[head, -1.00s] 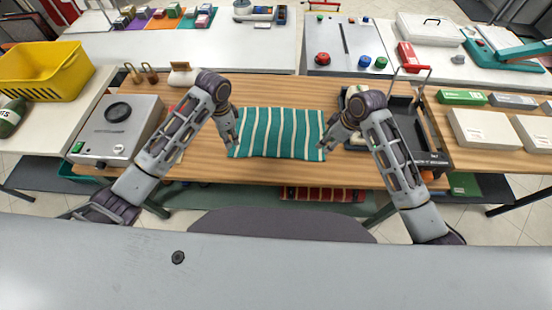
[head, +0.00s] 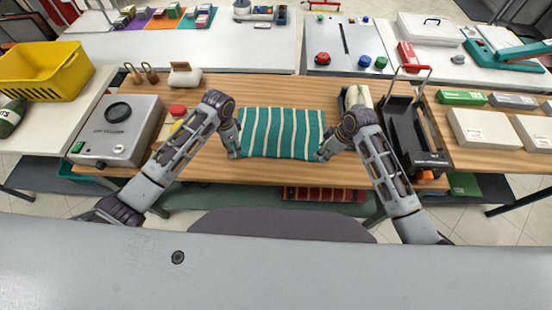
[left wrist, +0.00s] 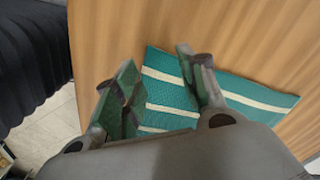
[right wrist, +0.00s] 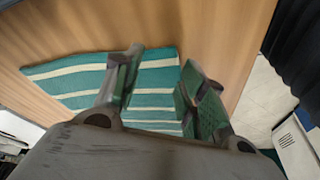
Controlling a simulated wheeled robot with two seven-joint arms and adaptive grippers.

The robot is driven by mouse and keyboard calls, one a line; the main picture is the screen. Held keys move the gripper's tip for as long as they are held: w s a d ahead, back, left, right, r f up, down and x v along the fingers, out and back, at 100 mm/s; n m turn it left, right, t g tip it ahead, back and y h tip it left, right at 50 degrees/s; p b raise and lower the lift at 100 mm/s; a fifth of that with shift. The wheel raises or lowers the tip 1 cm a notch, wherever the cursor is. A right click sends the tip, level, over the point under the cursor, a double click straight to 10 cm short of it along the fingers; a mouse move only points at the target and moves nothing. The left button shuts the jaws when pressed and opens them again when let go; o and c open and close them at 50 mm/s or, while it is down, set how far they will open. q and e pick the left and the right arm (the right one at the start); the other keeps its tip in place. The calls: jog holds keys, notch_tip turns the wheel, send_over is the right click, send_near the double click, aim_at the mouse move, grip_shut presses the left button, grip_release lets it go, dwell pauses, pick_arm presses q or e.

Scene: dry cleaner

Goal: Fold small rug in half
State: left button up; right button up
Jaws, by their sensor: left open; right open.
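The small rug (head: 281,133), green with cream stripes, lies flat on the wooden table in the head view. It also shows in the left wrist view (left wrist: 172,92) and the right wrist view (right wrist: 82,80). My left gripper (head: 235,153) is open at the rug's near left corner; in the left wrist view its fingers (left wrist: 158,80) stand apart on either side of the rug's edge. My right gripper (head: 320,156) is open at the near right corner; in the right wrist view its fingers (right wrist: 162,75) stand apart at the rug's edge. Nothing is gripped.
The wooden table (head: 215,170) is clear in front of the rug. A grey box with a black dial (head: 118,130) stands left, beside a red button (head: 177,110). A black tray (head: 405,125) stands right. A red striped textile (head: 325,193) lies below the table.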

pick_arm(q)
jog(key=shift+f, duration=0.7)
pick_arm(e)
jog(key=shift+f, duration=0.7)
pick_arm(q)
jog(key=shift+f, duration=0.15)
pick_arm(e)
jog(key=shift+f, duration=0.15)
pick_arm(q)
jog(key=shift+s, duration=0.1)
jog(key=c, duration=0.9)
pick_arm(e)
jog(key=shift+s, duration=0.1)
jog(key=c, duration=0.9)
pick_arm(q)
grip_shut()
pick_arm(e)
jog(key=shift+f, duration=0.1)
grip_shut()
pick_arm(q)
jog(key=shift+a+f, duration=0.1)
jog(key=shift+r, duration=0.25)
pick_arm(e)
jog(key=shift+d+r, duration=0.1)
jog(key=shift+r, duration=0.1)
